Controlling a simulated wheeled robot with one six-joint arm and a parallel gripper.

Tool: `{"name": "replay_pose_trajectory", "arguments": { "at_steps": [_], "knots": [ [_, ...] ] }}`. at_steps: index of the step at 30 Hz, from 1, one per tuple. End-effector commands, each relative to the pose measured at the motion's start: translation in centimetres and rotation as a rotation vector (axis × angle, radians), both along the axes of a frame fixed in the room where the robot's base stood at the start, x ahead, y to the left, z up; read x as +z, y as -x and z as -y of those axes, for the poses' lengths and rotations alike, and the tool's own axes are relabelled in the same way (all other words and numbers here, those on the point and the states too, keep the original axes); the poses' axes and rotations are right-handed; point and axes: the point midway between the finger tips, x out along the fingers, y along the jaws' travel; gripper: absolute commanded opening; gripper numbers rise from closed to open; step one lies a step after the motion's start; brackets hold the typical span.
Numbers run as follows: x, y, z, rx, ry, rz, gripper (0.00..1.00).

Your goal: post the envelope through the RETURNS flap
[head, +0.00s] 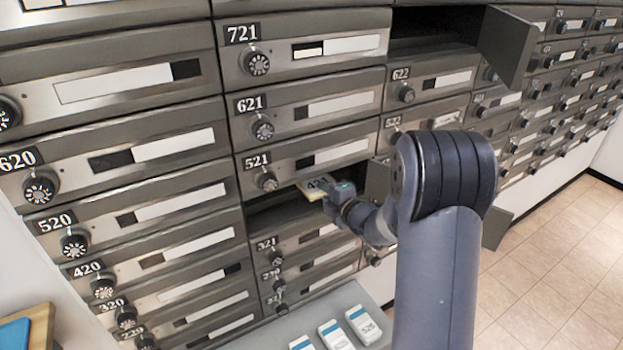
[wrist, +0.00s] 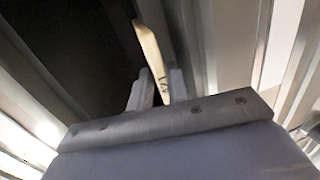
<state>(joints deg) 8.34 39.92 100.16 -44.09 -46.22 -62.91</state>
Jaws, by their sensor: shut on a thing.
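My gripper (head: 338,196) is shut on a thin cream packet (head: 314,188) marked with a number starting "42", possibly the envelope. The packet is in front of a dark open compartment (head: 262,215) below box 521 (head: 300,160). In the wrist view, the two fingers (wrist: 160,88) hold the packet (wrist: 149,48) edge-on, with the dark opening (wrist: 75,45) to its left. I cannot tell whether its far end is inside. No flap marked RETURNS can be read in either view.
An open door (head: 505,45) sticks out at the upper right by another dark compartment (head: 430,25). A lower door (head: 378,182) stands open beside my arm. Several white-and-blue packs (head: 364,325) lie on the grey ledge (head: 262,340). Tiled floor (head: 560,255) is clear at right.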

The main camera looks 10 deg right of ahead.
Motion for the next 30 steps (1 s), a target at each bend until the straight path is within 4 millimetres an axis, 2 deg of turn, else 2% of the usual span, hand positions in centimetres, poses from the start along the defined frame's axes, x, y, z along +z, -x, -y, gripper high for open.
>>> {"name": "replay_pose_trajectory", "arguments": {
  "at_steps": [1,13,30],
  "knots": [
    [-0.6,0.2,0.0,0.0,0.004,-0.014,0.0],
    [0.1,0.6,0.3,-0.001,0.003,-0.009,0.0],
    [0.3,7.8,3.3,-0.003,0.001,-0.004,0.0]
  ]
}}
